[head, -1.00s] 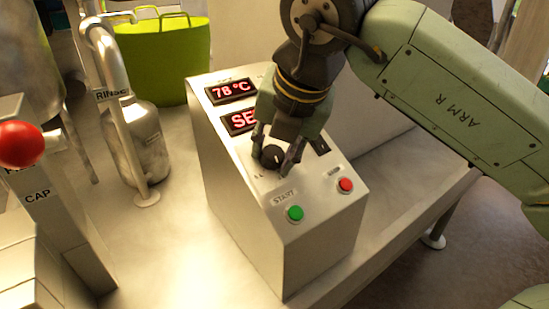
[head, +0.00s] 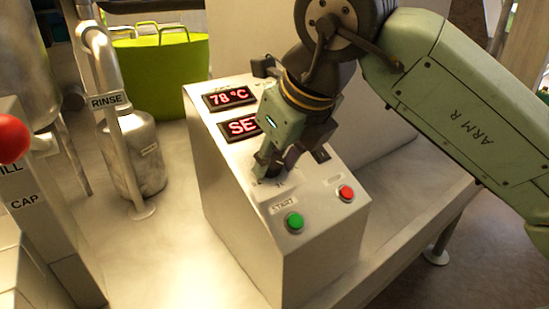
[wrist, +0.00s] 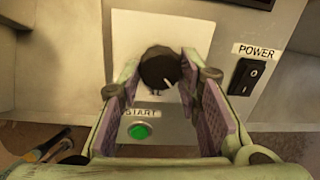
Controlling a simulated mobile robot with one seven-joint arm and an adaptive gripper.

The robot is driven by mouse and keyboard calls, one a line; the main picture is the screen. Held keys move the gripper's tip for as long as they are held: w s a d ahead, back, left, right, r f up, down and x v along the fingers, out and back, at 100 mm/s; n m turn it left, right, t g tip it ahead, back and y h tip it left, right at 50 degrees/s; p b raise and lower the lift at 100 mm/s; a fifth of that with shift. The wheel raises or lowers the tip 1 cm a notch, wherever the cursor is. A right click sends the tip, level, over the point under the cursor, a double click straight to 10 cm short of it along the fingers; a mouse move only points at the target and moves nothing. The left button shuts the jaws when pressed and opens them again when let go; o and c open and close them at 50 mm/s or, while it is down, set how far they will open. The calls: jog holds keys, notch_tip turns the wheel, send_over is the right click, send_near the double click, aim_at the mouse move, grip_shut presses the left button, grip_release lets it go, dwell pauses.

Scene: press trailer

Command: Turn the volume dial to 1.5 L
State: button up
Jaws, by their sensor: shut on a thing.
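The volume dial (wrist: 157,68) is a round black knob with a white pointer mark, on the sloped top of the pale control box (head: 247,235). In the wrist view its mark points down and to the right. My gripper (head: 270,168) comes down over the dial from above, its fingers on either side. It also shows in the wrist view (wrist: 162,80), shut on the dial. In the head view the fingers hide most of the dial.
A green START button (head: 295,222) and a red button (head: 346,193) sit close to the dial. Displays read 78 °C (head: 230,95) and, partly covered, "SE" (head: 241,125). A black POWER switch (wrist: 246,77) lies beside it. A metal bottle (head: 135,155) stands left.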

jog(key=shift+n, duration=1.9)
jog(key=o, duration=1.1)
jog(key=shift+o, duration=0.2)
jog(key=shift+d, duration=0.1)
jog(key=v, duration=1.2)
jog(key=shift+d+f, duration=0.1)
